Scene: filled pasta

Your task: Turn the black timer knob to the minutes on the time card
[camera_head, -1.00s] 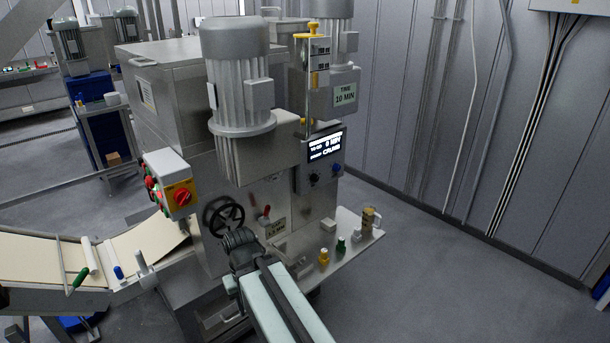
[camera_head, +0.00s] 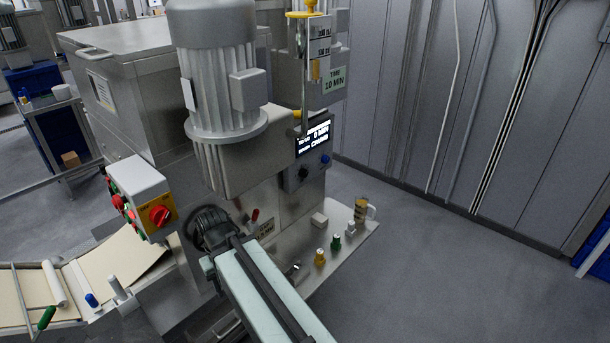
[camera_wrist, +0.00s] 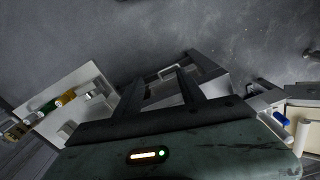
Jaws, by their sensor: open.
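The black timer knob (camera_head: 303,173) is small and round on the machine's grey control panel, below a lit display (camera_head: 314,138) that appears to read 0 MIN. Where its pointer sits is too small to tell. The time card (camera_head: 335,79) above it reads TIME 10 MIN. My gripper (camera_head: 208,230) is low and left of the knob, in front of the machine's handwheel area, touching nothing that I can make out. The knob is not visible there.
A blue button (camera_head: 326,159) sits right of the knob. A red-handled lever (camera_head: 254,216) stands near my gripper. The side shelf (camera_head: 345,252) bears yellow and green pieces and a jug-like item (camera_head: 362,210). A switch box (camera_head: 143,198) juts out at left. Floor at right is clear.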

